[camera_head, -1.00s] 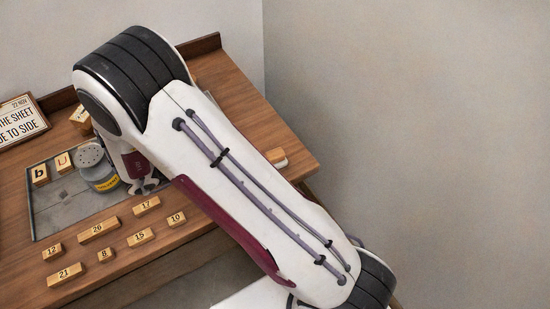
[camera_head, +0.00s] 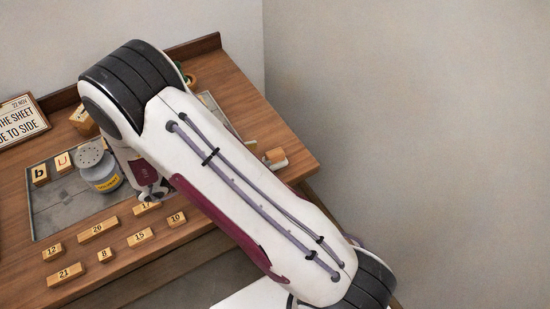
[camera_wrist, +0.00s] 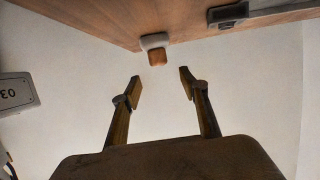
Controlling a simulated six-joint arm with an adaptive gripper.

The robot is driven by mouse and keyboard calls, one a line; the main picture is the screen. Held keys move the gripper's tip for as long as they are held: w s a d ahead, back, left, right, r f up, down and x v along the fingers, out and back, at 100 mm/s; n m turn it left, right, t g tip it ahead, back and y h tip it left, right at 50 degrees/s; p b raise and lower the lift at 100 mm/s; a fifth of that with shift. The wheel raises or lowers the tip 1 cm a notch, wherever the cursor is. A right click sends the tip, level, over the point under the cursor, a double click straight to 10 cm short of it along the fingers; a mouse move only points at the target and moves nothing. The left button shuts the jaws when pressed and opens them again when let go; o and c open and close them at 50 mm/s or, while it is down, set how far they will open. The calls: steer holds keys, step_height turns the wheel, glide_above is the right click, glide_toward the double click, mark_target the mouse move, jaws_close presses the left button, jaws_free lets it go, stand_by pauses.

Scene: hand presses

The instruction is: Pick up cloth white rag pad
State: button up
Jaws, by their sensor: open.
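A small white pad with a wooden block on it (camera_head: 277,158) lies near the right edge of the wooden table; it looks like the rag pad. My arm partly hides its left side in the head view. It also shows in the wrist view as a white pad with a brown wooden block (camera_wrist: 155,42), above and beyond my fingertips. My gripper (camera_wrist: 160,76) is open, with nothing between its two fingers, and is apart from the pad. In the head view my gripper (camera_head: 152,192) is partly visible over the tray's right side.
A grey shaker jar with a yellow label (camera_head: 100,168) stands on the grey tray (camera_head: 50,219), close left of my gripper. Letter blocks (camera_head: 63,162) lie on the tray and several numbered blocks (camera_head: 98,230) in front. A framed sign (camera_head: 20,121) stands at the left.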

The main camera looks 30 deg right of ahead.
mark_target(273, 154)
steer(key=shift+d, duration=0.2)
steer(key=shift+f, duration=0.1)
steer(key=shift+f+x, duration=0.15)
steer(key=shift+x, duration=0.75)
steer(key=shift+f+x, duration=0.15)
steer(key=shift+x, duration=0.7)
steer(key=shift+d+f, duration=0.3)
steer(key=shift+d, duration=0.35)
jaws_close()
